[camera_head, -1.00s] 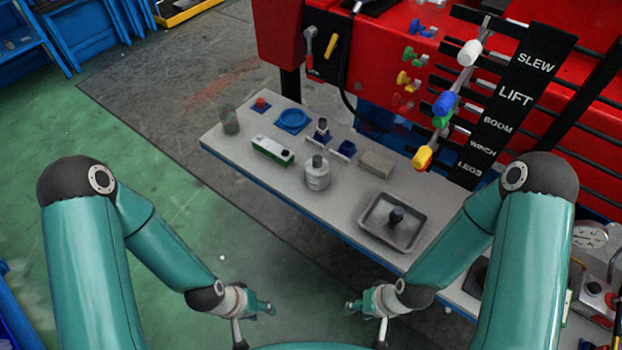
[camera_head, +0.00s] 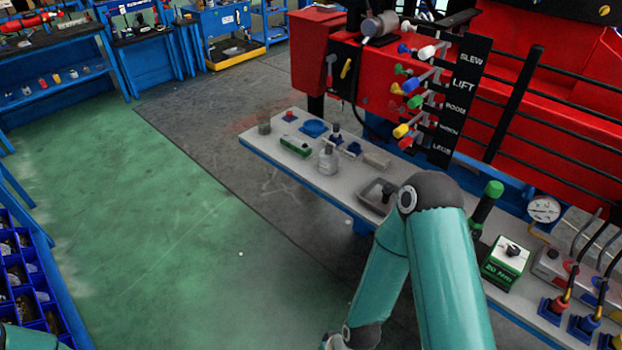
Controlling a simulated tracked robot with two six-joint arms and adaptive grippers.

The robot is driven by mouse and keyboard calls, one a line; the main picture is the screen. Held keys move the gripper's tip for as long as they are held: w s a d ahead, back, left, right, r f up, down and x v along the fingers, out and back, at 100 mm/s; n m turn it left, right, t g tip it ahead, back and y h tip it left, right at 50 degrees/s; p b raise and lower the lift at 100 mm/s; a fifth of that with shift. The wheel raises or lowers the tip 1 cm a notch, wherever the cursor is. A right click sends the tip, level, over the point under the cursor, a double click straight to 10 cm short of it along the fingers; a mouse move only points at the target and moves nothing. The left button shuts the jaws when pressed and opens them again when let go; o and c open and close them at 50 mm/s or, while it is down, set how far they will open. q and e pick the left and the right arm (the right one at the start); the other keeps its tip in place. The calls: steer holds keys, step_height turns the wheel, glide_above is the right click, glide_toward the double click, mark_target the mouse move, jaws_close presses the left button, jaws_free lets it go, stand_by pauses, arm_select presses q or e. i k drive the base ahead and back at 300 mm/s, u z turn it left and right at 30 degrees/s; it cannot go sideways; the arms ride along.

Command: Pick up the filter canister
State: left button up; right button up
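A pale grey cylindrical canister with a narrower top (camera_head: 328,158) stands upright on the grey bench (camera_head: 300,173), and looks like the filter canister. It stands clear of both my arms. My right arm comes down at the centre right and its wrist end reaches the bottom edge, well in front of and below the bench. The fingers of the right gripper are cut off by the frame. Only a small teal piece of my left arm shows in the bottom left corner; the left gripper is out of view.
Near the canister are a green-and-white box (camera_head: 296,146), a blue round dish (camera_head: 314,128), a beige block (camera_head: 376,159) and a grey tray (camera_head: 366,191). A red machine with levers (camera_head: 410,130) stands behind. Green floor (camera_head: 170,210) is clear at left.

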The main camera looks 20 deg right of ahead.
mark_target(328, 165)
steer(key=u, duration=0.1)
steer(key=i, duration=0.65)
steer(key=z, duration=0.45)
steer(key=i, duration=0.95)
steer(key=z, duration=0.2)
